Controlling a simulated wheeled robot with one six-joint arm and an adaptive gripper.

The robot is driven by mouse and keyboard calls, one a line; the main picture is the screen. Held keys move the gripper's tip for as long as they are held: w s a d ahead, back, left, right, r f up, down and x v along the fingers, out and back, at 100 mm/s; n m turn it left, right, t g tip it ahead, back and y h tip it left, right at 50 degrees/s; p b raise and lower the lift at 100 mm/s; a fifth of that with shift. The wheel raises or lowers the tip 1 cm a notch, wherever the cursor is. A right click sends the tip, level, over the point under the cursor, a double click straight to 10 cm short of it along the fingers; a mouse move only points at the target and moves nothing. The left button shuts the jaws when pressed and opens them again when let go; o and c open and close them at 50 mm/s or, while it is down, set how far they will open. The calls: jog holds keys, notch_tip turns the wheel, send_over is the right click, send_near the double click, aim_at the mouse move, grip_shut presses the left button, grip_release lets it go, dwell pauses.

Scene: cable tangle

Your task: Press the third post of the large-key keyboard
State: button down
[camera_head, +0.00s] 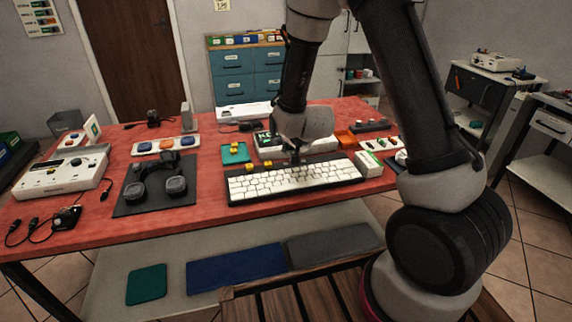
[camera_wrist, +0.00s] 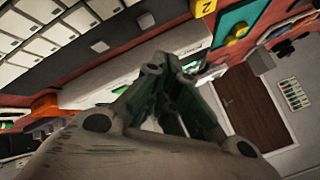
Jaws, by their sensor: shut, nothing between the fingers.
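The large-key keyboard (camera_head: 262,189) lies on the red table in front of my arm, with white keycaps in a dark frame. In the wrist view its keys (camera_wrist: 40,46) fill the upper left. Small pale pieces that look like bare posts stand near its edge, one (camera_wrist: 100,46) farther left and one (camera_wrist: 146,20) farther right. I cannot tell which is the third. My gripper (camera_head: 296,158) is shut and empty, pointing down over the keyboard's back edge. In the wrist view its closed fingers (camera_wrist: 172,62) show beside the keyboard. Contact cannot be told, and the fingers hide part of the back row.
A green tray (camera_head: 228,159) with yellow keycaps sits left behind the keyboard. A long pale box (camera_head: 318,146) lies just behind my gripper. A green-and-white box (camera_head: 368,164) stands close at right. A headset (camera_head: 160,178) on a dark mat lies at left.

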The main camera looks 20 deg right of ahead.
jog(key=shift+r, duration=1.35)
